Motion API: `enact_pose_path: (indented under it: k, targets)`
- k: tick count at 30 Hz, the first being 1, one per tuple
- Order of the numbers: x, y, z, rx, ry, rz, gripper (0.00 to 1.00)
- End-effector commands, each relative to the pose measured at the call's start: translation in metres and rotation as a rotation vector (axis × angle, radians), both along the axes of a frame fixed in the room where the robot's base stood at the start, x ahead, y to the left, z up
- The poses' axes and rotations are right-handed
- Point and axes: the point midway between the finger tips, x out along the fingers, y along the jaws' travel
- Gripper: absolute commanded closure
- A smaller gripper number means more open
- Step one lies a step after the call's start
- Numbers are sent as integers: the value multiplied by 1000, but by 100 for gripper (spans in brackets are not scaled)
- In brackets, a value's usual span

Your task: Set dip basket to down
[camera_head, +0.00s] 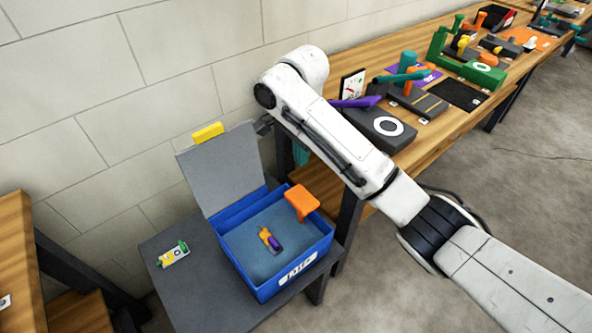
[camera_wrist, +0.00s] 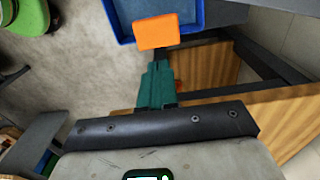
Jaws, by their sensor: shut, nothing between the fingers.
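A blue dip tank (camera_head: 262,287) stands open on a small dark table, its grey lid (camera_head: 222,170) raised with a yellow handle on top. A blue-grey basket or floor (camera_head: 245,250) shows inside, and a small orange and purple part (camera_head: 271,240) lies on it. An orange handle (camera_head: 301,201) stands at the tank's right side. In the wrist view the orange handle (camera_wrist: 156,31) is just beyond the teal fingertips of my gripper (camera_wrist: 157,68), which is shut and empty. I cannot tell whether they touch. In the head view my arm mostly hides the gripper.
A small green, white and yellow part (camera_head: 173,254) lies left of the tank on the dark table (camera_head: 190,297). A long wooden workbench (camera_head: 455,122) with several fixtures runs along the right. Another wooden bench (camera_head: 14,240) is at far left. The wall is close behind.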

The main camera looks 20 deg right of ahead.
Motion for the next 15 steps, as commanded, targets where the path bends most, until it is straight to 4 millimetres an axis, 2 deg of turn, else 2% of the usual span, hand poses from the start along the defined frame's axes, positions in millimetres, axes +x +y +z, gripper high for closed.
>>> enact_pose_path:
  k: [1, 15]
  targets:
    - [-1, 1, -14, 1, 3, 2, 100]
    - [-1, 0, -97, 2, 2, 1, 100]
